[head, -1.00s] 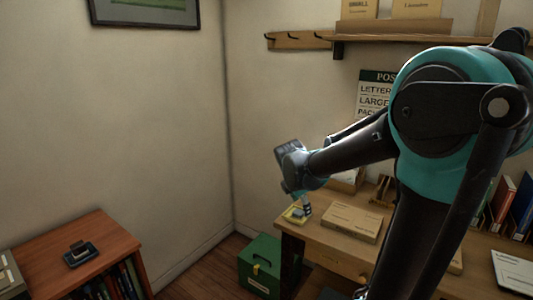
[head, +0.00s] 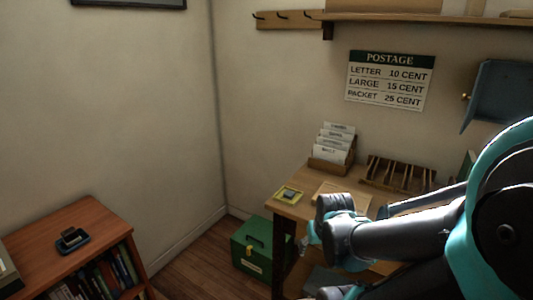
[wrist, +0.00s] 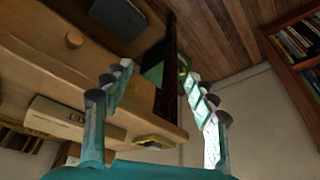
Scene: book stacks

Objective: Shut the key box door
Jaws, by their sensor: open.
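A blue-grey key box (head: 503,92) hangs on the wall at the right edge of the head view, partly cut off by the frame. A slanted panel with a small brass knob (head: 465,96) at its left side looks like its door, standing open. My gripper (head: 312,238) is low over the front left of the desk, well left of and below the key box. In the wrist view my gripper (wrist: 154,80) has its fingers wide apart with nothing between them. The key box is not in the wrist view.
The wooden desk (head: 290,208) holds a card file (head: 332,148), a slotted rack (head: 398,173) and a yellow pad (head: 289,195). A green box (head: 258,248) stands on the floor. A bookcase (head: 100,218) is at left. A shelf (head: 430,19) runs above the postage sign (head: 390,80).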

